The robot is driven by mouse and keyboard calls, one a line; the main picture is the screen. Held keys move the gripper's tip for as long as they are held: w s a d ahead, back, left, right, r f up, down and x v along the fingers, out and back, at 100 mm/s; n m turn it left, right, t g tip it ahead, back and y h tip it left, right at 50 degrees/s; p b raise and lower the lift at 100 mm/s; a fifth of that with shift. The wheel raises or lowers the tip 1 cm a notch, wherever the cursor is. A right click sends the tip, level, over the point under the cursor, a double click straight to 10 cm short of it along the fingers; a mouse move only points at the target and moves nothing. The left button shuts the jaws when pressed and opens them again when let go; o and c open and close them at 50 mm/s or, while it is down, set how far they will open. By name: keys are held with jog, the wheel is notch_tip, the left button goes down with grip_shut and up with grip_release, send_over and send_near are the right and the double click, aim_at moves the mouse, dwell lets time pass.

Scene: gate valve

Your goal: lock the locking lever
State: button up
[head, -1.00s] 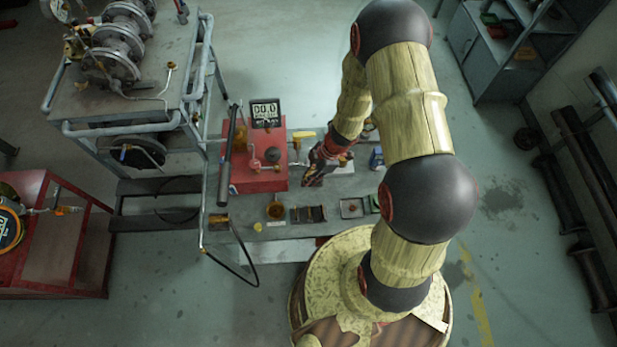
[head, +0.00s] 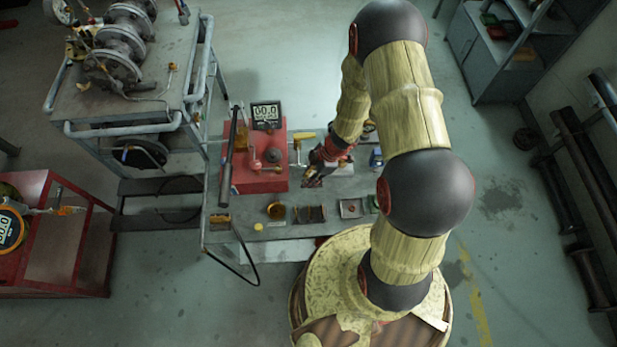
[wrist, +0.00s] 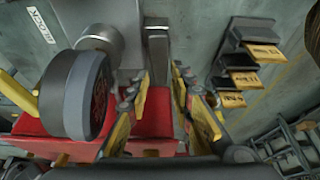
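My gripper (head: 313,178) hangs over the workbench, just right of a red unit, in the head view. In the wrist view my gripper (wrist: 168,105) has its two fingers apart, with a gap between them; I see nothing clearly held. Red and yellow surfaces show behind and between the fingers. A yellow lever-like part (head: 304,148) stands beside the red unit (head: 262,178), up and left of my gripper. I cannot tell whether it is the locking lever. A thick grey and black disc (wrist: 75,95) is close on the left of the wrist view.
A digital display (head: 266,114) stands behind the red unit, and a long dark bar (head: 229,160) runs along its left. Small trays (head: 352,208) and an amber cup (head: 277,211) lie on the front of the bench. A grey cart (head: 130,95) with flanged pipework stands at the upper left.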

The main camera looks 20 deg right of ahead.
jog(key=shift+o, duration=0.8)
jog(key=v, duration=1.2)
jog(key=shift+c, duration=0.4)
